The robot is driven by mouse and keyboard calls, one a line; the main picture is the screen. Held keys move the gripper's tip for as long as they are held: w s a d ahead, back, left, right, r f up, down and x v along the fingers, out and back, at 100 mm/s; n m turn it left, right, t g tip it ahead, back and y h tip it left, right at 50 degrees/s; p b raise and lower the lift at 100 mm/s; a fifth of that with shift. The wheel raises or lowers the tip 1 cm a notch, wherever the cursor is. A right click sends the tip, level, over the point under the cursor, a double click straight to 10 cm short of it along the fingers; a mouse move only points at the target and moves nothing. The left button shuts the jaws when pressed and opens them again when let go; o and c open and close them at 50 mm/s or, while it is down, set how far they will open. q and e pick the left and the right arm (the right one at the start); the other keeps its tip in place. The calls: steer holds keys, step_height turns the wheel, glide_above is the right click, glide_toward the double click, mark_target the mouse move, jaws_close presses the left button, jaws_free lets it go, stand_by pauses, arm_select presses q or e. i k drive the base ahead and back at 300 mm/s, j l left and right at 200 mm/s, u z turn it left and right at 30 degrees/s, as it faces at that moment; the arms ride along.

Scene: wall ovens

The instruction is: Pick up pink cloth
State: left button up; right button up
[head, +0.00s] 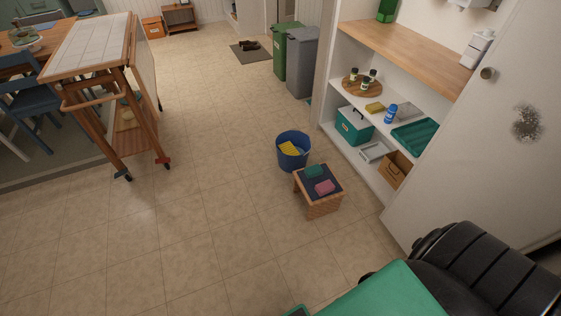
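The pink cloth (324,188) lies folded on the dark top of a small wooden stool (323,207), near the middle of the head view. A green cloth (314,171) lies just behind it on the same top, close beside it. Part of my own body, black and green, fills the bottom right corner. Neither of my grippers shows in the head view, and nothing is touching the pink cloth.
A blue bucket (292,158) with a yellow cloth (290,148) stands behind the stool. Open shelves (385,105) and a white door (480,150) stand at the right. A wooden trolley (112,85) is at the left. The tiled floor (190,220) between is clear.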

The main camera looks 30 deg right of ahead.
mark_target(326, 187)
steer(key=i+z, duration=0.1)
steer(key=i, duration=0.45)
steer(key=i+j+z, duration=0.1)
steer(key=i, duration=0.45)
steer(key=i+j+z, duration=0.1)
steer(key=i+j, duration=0.15)
steer(key=i, duration=0.3)
